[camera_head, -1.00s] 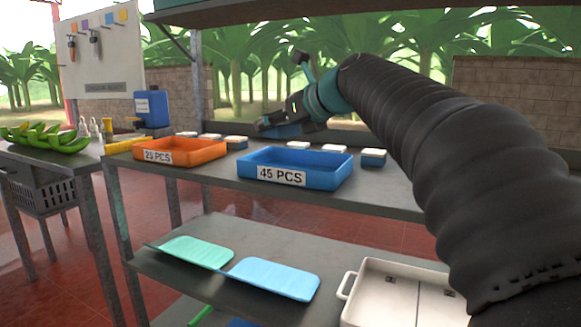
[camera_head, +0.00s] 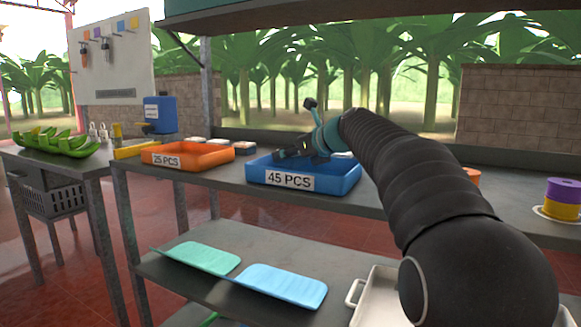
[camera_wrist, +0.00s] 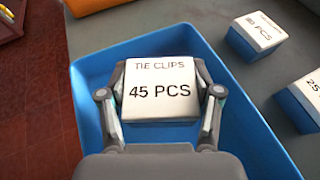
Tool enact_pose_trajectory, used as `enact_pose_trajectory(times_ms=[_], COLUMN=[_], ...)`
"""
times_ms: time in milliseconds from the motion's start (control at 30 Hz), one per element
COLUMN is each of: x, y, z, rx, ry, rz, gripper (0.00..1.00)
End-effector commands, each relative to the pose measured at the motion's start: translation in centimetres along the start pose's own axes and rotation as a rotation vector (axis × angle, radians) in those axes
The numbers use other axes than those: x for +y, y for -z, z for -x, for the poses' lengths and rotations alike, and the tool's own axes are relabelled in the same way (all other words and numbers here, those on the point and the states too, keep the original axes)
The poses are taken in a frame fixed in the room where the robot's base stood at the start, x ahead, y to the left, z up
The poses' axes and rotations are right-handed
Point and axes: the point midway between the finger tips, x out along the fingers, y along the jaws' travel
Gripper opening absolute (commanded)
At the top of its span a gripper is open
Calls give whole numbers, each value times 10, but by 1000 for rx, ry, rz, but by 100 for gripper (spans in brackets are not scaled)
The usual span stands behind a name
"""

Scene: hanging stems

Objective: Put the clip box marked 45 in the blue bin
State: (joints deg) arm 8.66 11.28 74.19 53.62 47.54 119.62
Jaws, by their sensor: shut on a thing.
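The clip box marked 45 PCS (camera_wrist: 160,92), with a white top reading TIE CLIPS, is between the fingers of my gripper (camera_wrist: 160,108) in the wrist view. My gripper is shut on it. The blue bin (camera_head: 343,184), labelled 45 PCS, stands on the bench. In the wrist view the bin's rim (camera_wrist: 84,117) surrounds the box and fingers, with the blue floor beneath. In the head view my gripper (camera_head: 288,153) is over the bin, low near its left side; the box cannot be made out there. I cannot tell whether the box touches the floor.
An orange bin (camera_head: 215,157) labelled 25 PCS stands to the left of the blue bin. In the wrist view, a box marked 35 or 30 PCS (camera_wrist: 256,35) and another box (camera_wrist: 304,98) sit outside the bin, to the right. Tape rolls (camera_head: 563,200) stand at the far right.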

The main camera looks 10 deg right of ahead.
Motion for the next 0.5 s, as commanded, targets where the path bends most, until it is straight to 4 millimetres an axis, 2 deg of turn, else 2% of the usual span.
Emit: enact_pose_trajectory(times_ms=[33, 167, 500], x=[0, 0, 0], y=[11, 24, 26], z=[-4, -10, -10], rx=[2, 1, 1], ry=[0, 0, 1], rz=[-3, -3, 0], gripper=[29, 29, 29])
